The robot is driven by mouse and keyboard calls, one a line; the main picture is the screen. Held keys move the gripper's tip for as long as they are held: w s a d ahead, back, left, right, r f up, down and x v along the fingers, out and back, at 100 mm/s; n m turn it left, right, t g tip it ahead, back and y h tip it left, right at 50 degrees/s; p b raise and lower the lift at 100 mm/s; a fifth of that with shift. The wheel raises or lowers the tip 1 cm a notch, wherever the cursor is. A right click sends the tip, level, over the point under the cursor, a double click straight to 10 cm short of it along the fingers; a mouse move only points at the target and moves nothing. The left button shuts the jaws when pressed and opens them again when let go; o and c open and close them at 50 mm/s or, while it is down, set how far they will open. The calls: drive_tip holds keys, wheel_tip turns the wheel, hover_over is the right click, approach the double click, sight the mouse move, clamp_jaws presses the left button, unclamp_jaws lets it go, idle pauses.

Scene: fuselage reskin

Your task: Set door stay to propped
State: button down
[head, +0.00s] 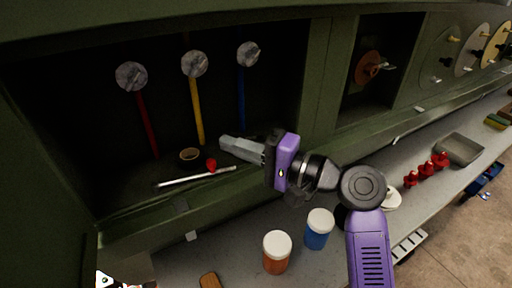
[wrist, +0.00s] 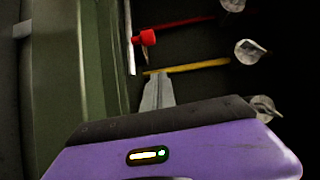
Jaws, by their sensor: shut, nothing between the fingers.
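A thin pale rod (head: 190,178), which looks like the door stay, lies along the bottom front of the open dark bay. A small red knob (head: 211,164) stands at the rod, and the knob also shows in the wrist view (wrist: 146,37). My gripper (head: 224,143) reaches into the bay from the right, shut and empty. Its fingertips are just above and right of the red knob in the head view, apart from it. In the wrist view the fingertips (wrist: 157,76) lie below the knob, near the yellow cable's end. Whether the knob is fixed to the rod is unclear.
Red (head: 146,124), yellow (head: 196,110) and blue (head: 241,98) cables hang from grey round connectors at the bay's back. A small brown cup (head: 190,155) sits behind the rod. The green sill (head: 160,220) edges the bay. White-lidded orange (head: 276,254) and blue (head: 318,230) jars stand on the bench.

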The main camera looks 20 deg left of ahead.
sight(227, 168)
drive_tip(key=shift+s+a, duration=0.3)
drive_tip(key=shift+s, duration=0.05)
drive_tip(key=shift+s+d+f+p, duration=0.1)
drive_tip(key=shift+s+p, duration=0.15)
drive_tip(key=shift+s, duration=0.3)
drive_tip(key=shift+s+d+r+p, duration=0.1)
drive_tip(key=shift+s+d+p, duration=0.1)
drive_tip(key=shift+s, duration=0.3)
drive_tip(key=shift+s+d+f+p, duration=0.1)
drive_tip(key=shift+s+p, duration=0.15)
drive_tip(key=shift+s, duration=0.3)
drive_tip(key=shift+s, duration=0.1)
